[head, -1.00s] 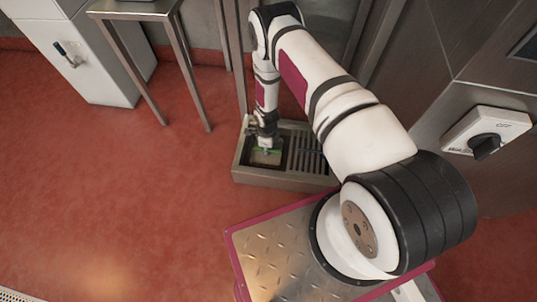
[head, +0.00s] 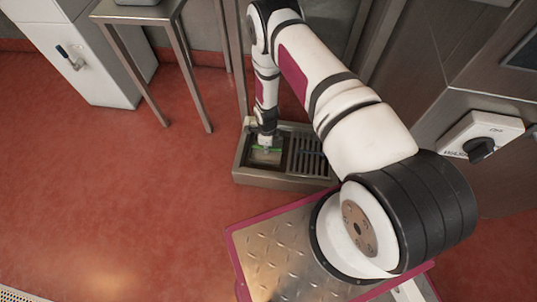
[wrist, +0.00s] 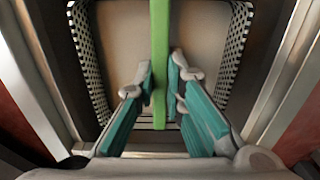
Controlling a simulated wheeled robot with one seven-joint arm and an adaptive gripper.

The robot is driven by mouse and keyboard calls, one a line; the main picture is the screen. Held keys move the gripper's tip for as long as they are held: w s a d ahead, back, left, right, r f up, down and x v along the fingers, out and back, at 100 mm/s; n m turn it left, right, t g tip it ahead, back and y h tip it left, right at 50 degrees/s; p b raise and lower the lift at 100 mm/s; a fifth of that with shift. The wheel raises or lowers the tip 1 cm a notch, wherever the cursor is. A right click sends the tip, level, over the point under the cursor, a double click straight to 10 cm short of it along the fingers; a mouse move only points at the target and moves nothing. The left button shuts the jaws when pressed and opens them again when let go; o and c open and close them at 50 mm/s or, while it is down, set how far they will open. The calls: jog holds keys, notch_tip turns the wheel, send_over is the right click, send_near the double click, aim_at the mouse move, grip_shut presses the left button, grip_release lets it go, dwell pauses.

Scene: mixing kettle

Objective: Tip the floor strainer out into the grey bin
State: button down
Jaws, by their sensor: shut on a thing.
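The floor strainer (wrist: 232,55) is a dark perforated basket with a green handle bar (wrist: 159,30) across its middle. It sits in the open left part of the steel floor drain box (head: 240,168). My gripper (wrist: 160,85) has its teal-padded fingers closed on the green bar from both sides. In the head view my gripper (head: 265,138) points down into the drain box, and the strainer (head: 267,157) shows only in part below it. The basket's inside looks tan; I cannot tell what it holds. No grey bin can be made out.
A slotted grate (head: 306,155) covers the right part of the drain box. A steel table's legs (head: 190,65) and a white cabinet (head: 85,50) stand behind left. A wall switch box (head: 482,135) is at right. Red floor (head: 130,200) at left is clear.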

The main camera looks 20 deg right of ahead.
jog(key=shift+r+p, duration=1.05)
jog(key=shift+r, duration=0.65)
